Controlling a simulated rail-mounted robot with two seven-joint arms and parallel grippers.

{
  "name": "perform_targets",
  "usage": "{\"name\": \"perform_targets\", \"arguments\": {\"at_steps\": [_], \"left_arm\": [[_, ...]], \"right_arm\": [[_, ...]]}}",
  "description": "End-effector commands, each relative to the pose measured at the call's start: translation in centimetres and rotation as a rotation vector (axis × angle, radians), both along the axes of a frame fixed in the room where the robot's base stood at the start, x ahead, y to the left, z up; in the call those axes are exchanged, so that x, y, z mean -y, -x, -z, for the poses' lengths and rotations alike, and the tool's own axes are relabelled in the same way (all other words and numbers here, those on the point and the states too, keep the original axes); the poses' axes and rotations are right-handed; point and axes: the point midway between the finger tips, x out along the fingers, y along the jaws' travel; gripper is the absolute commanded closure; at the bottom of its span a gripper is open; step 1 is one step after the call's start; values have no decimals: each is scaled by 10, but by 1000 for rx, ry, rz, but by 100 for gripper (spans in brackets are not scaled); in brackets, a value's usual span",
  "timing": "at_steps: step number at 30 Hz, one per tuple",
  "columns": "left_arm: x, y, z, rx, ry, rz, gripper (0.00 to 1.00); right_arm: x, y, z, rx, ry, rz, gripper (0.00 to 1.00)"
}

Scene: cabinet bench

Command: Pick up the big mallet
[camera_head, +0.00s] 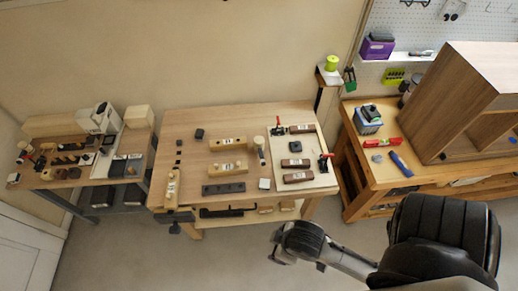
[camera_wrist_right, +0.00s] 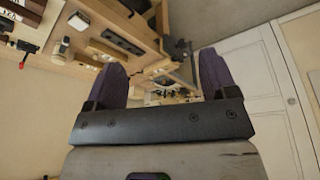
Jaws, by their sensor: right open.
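A pale, round-topped upright object (camera_head: 260,141) stands on the middle workbench (camera_head: 185,125) in the head view and may be a mallet. It is too small to tell whether it is the big mallet. A similar smaller shape (camera_head: 23,146) stands on the left bench. My right gripper (camera_wrist_right: 160,78) is open in the right wrist view, with two dark purple fingers apart and nothing between them. In the head view my right arm's end (camera_head: 290,243) hangs over the floor in front of the middle bench, apart from the tools. My left gripper is not in view.
A workbench with a wooden cabinet (camera_head: 455,95) stands at the right. The floor in front is clear.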

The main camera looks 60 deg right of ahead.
Motion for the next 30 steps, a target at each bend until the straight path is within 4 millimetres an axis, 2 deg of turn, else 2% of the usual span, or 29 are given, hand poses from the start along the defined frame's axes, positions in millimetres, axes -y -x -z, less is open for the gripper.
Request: {"name": "perform_targets", "arguments": {"at_steps": [11, 15, 22, 26, 29, 30], "left_arm": [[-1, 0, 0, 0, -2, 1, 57], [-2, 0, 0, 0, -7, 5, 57], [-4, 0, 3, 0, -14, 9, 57], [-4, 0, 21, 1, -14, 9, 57], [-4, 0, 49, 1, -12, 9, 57], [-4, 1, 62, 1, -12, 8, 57]], "right_arm": [[0, 0, 0, 0, 0, 0, 21], [0, 0, 0, 0, 0, 0, 10], [0, -3, 1, 7, 0, 0, 10], [0, -28, 8, 70, 0, -1, 10], [8, -68, 12, 174, 28, -15, 10], [14, -87, 11, 226, 50, -25, 10]]}}
